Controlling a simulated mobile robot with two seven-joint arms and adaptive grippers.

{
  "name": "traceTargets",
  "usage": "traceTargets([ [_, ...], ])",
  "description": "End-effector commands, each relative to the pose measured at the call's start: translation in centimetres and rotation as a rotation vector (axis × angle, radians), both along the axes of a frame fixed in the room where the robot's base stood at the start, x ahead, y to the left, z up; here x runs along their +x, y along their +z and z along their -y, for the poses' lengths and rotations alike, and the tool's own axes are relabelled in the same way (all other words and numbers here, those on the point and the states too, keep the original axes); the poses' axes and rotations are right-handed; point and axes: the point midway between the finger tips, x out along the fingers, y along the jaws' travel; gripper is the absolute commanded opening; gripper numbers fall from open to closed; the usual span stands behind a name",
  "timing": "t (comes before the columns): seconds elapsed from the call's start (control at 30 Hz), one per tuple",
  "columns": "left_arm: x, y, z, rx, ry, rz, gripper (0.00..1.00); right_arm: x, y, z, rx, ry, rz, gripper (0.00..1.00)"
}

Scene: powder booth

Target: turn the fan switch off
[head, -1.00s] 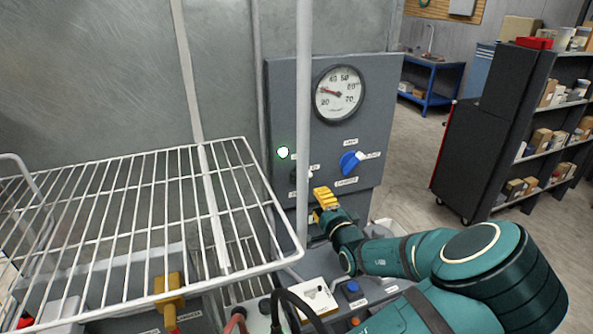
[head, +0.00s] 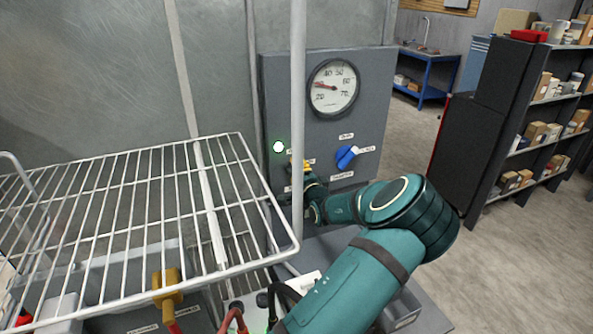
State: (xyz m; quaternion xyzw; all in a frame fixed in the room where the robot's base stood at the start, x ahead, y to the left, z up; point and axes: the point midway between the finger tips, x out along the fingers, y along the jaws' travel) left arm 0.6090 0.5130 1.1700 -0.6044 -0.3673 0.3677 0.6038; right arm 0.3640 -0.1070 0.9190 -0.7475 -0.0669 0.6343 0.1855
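The grey control panel (head: 378,110) stands at the back, with a lit green lamp (head: 278,147) at its left. The fan switch cannot be made out now; the panel area right of and below the lamp is covered by my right gripper and a white upright post. My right gripper (head: 299,165), with yellow fingers, is at this spot, close to the panel face. The post hides part of it, so I cannot tell whether it is open, shut or touching. My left gripper is not in view.
A round gauge (head: 333,88) and a blue knob (head: 346,156) are on the panel. The white post (head: 298,60) and a wire rack (head: 130,205) stand in front and to the left. A yellow handle (head: 168,288) is below the rack. Open floor lies right.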

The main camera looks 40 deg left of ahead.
Motion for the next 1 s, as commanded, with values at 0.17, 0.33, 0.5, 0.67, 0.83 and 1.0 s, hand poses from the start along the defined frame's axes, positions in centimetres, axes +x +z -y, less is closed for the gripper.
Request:
traceTargets([
  [0.17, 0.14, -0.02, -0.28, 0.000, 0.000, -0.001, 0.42, 0.01, 0.01, 0.01, 0.000, 0.000, 0.000, 0.47],
  [0.33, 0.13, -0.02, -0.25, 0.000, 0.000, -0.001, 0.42, 0.00, 0.01, 0.00, 0.000, 0.000, 0.000, 0.47],
  [0.5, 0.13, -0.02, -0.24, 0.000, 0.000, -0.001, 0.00, 0.00, 0.01, 0.00, 0.000, 0.000, 0.000, 0.47],
  [0.67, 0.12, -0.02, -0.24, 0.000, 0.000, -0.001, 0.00, 0.00, 0.01, 0.00, 0.000, 0.000, 0.000, 0.47],
  [0.83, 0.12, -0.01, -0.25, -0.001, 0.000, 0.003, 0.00, 0.00, -0.02, 0.00, 0.000, 0.000, 0.000, 0.47],
  [1.0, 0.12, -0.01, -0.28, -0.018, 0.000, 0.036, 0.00, 0.00, -0.22, 0.00, 0.000, 0.000, 0.000, 0.47],
])
